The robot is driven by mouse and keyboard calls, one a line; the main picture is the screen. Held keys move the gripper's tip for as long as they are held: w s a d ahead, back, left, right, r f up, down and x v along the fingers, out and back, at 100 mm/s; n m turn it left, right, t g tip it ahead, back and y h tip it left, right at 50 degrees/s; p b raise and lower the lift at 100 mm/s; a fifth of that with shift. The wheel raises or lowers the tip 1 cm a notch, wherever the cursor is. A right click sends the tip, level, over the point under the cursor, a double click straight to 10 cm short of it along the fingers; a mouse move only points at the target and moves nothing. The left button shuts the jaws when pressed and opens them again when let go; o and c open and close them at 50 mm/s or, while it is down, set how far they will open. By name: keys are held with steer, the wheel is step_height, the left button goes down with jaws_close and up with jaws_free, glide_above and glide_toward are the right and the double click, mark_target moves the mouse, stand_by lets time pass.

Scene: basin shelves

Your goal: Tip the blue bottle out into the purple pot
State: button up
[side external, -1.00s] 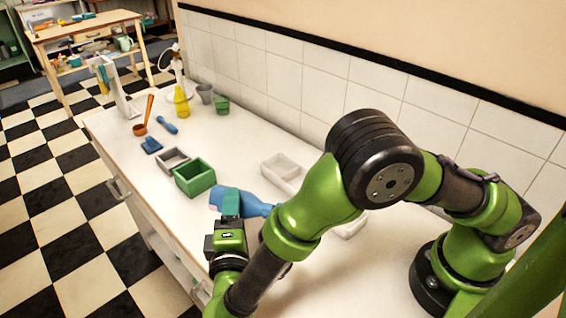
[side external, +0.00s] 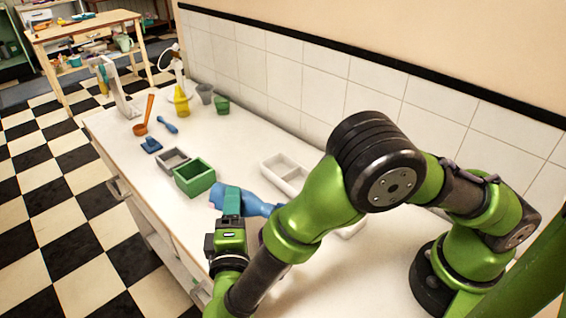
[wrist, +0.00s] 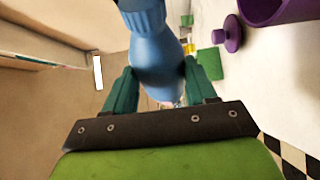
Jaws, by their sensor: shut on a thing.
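The blue bottle (side external: 258,206) is held on its side or steeply tilted above the counter, its narrower part toward the right in the side view. My gripper (side external: 231,200) is shut on its body. In the wrist view the bottle (wrist: 155,55) sits between the two teal fingers of my gripper (wrist: 160,85). The purple pot (wrist: 275,8) shows only in part at the top right of the wrist view, apart from the bottle. A purple lid with a knob (wrist: 230,32) lies beside it. In the side view the pot is not visible.
A green box (side external: 194,178) and a grey box (side external: 173,160) stand left of the bottle. A white divided tray (side external: 284,176) lies behind it. A yellow bottle (side external: 181,101), several cups and tools stand farther off. A tiled wall (side external: 300,88) bounds the counter (side external: 225,138).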

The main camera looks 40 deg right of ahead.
steer(key=shift+s+r+m+h+b, duration=0.15)
steer(key=shift+r+m+h+b, duration=0.35)
steer(key=shift+m, duration=0.4)
stand_by(2.1)
